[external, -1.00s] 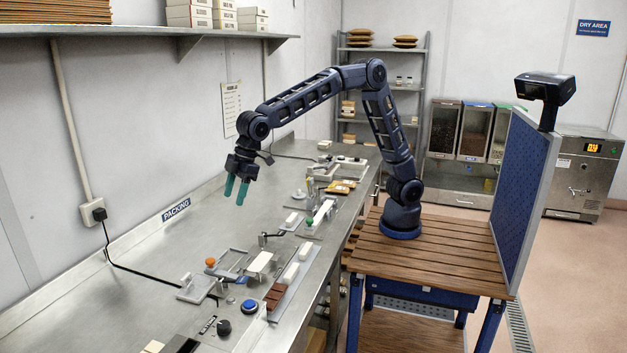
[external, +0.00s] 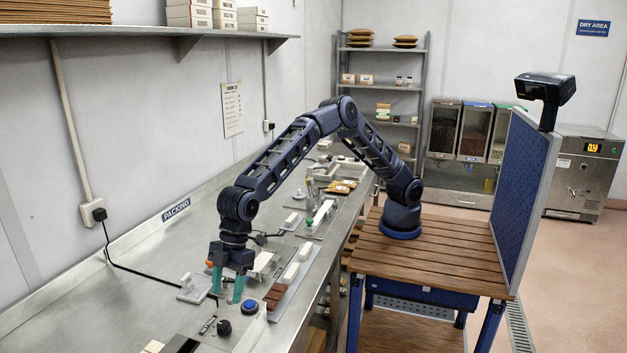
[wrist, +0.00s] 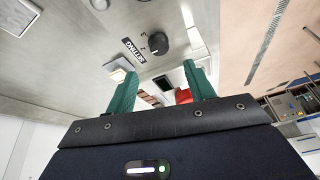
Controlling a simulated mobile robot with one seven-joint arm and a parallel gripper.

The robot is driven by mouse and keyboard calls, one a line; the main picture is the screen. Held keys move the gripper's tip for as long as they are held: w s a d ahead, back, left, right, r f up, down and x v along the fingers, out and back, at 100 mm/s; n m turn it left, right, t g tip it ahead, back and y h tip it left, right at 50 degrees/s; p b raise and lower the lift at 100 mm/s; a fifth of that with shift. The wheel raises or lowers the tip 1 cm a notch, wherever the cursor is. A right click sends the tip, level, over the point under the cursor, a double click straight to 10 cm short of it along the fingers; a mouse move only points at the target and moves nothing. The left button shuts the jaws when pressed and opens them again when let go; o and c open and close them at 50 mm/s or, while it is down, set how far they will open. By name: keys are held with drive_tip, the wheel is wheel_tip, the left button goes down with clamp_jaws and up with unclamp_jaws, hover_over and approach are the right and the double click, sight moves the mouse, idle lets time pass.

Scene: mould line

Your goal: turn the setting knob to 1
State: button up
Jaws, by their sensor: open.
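The setting knob (external: 224,328) is a small black round knob on the steel bench in the external view, beside a small black SETTING label (external: 207,324). In the wrist view the knob (wrist: 157,43) shows a white pointer mark, with small numerals beside it that are too small to read surely. The label (wrist: 133,51) shows there too. My gripper (external: 226,297) points down with its teal fingers apart and empty, above the bench and behind the knob. In the wrist view the knob lies beyond the open fingertips (wrist: 158,75), not between them.
A blue push button (external: 249,306) sits close to the knob. Brown bars (external: 275,294) and white blocks (external: 290,273) lie on a strip to the right. A fixture with an orange knob (external: 209,263) stands just behind my gripper. The bench at left is mostly clear.

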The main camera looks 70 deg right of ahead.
sight(222, 325)
drive_tip(key=x, duration=0.8)
drive_tip(key=shift+a+f, duration=0.1)
drive_tip(key=shift+f, duration=0.1)
drive_tip(key=c, duration=1)
